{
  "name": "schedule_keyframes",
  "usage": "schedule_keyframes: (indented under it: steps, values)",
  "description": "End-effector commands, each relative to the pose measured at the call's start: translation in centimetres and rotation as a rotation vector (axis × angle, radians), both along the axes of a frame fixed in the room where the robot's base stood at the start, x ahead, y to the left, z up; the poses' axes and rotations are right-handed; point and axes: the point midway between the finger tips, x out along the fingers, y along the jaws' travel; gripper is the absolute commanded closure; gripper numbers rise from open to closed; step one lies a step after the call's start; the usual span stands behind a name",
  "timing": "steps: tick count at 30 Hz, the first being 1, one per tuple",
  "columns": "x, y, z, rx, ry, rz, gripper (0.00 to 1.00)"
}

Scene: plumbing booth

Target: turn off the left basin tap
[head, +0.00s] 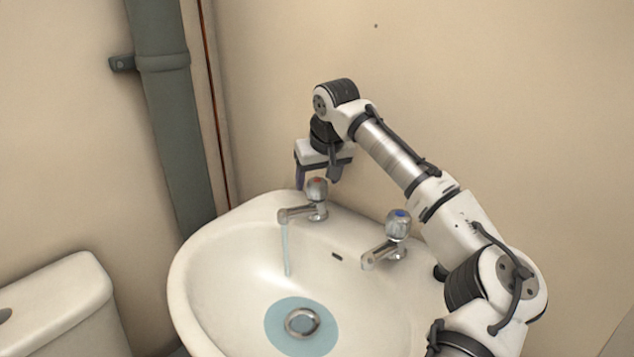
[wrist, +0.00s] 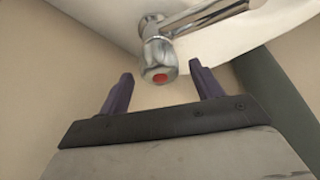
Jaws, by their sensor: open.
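The left basin tap (head: 316,192) is chrome with a red-topped knob, on the back left rim of the basin (head: 205,262). A thin stream of water (head: 287,250) falls from its spout. In the wrist view the tap's knob (wrist: 160,62) with its red disc lies beyond and between my fingertips. My gripper (head: 316,180) is open and empty, pointing down just above and behind the left tap. In the wrist view my gripper (wrist: 160,82) shows two dark fingers spread apart. I cannot tell whether a finger touches the knob.
The right tap (head: 397,228), with a blue top, stands on the basin's right rim, and no water shows from it. Pale blue water lies around the drain (head: 302,322). A grey-green pipe (head: 172,110) runs up the left wall. A white cistern (head: 60,305) stands at lower left.

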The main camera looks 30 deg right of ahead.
Motion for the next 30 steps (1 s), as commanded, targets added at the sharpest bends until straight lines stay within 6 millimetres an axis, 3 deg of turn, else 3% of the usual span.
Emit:
schedule_keyframes:
  steps: [6,15,25,30]
  values:
    - [0.7,-0.1,-1.5,0.000,0.000,0.001,0.35]
    - [0.7,-0.1,-1.7,-0.001,-0.001,0.001,0.36]
    - [0.7,-0.1,-1.7,0.000,-0.001,0.001,0.79]
    - [0.7,0.0,-1.7,0.001,0.000,-0.005,0.80]
